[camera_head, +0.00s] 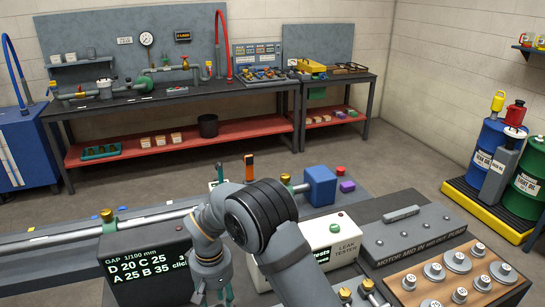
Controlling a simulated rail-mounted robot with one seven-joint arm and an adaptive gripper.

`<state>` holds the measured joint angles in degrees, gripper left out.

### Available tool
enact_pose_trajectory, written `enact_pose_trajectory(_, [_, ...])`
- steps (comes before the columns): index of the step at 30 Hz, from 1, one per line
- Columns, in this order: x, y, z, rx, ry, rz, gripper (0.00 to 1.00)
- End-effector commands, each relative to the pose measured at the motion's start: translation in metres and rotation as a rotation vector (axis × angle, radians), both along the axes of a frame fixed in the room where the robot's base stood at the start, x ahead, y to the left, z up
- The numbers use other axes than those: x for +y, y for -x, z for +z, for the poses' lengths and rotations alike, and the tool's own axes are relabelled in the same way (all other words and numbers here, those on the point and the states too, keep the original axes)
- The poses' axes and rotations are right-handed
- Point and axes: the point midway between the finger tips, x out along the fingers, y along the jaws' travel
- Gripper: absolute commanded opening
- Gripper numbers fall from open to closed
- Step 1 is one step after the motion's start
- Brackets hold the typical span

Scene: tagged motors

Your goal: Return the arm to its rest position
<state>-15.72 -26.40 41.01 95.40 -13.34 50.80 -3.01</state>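My grey arm rises from the bottom edge of the head view, bends at a dark-ringed joint, and turns down at the wrist. My gripper (212,292) points down at the bottom edge, between the dark gap display box (145,265) and the white leak tester (325,238). Its fingertips are not clearly visible, so I cannot tell whether it is open, shut or holding anything. My arm hides part of the bench and of the leak tester.
A grey motor plate (415,232) and a wooden board of metal weights (455,275) lie to the right. A blue block (320,186) stands behind the leak tester. A back workbench (165,97) and oil drums (488,148) stand beyond open floor (395,165).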

Motion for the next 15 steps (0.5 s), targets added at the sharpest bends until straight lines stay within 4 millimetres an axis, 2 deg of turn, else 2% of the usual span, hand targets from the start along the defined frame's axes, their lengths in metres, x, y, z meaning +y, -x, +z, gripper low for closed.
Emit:
enact_pose_trajectory(1, [-0.001,0.001,-0.013,0.004,0.003,0.001,0.43])
enact_pose_trajectory(3, [-0.001,0.000,-0.002,0.001,0.002,0.106,0.43])
enact_pose_trajectory(15, [-0.001,0.001,-0.001,0.002,0.002,0.700,0.43])
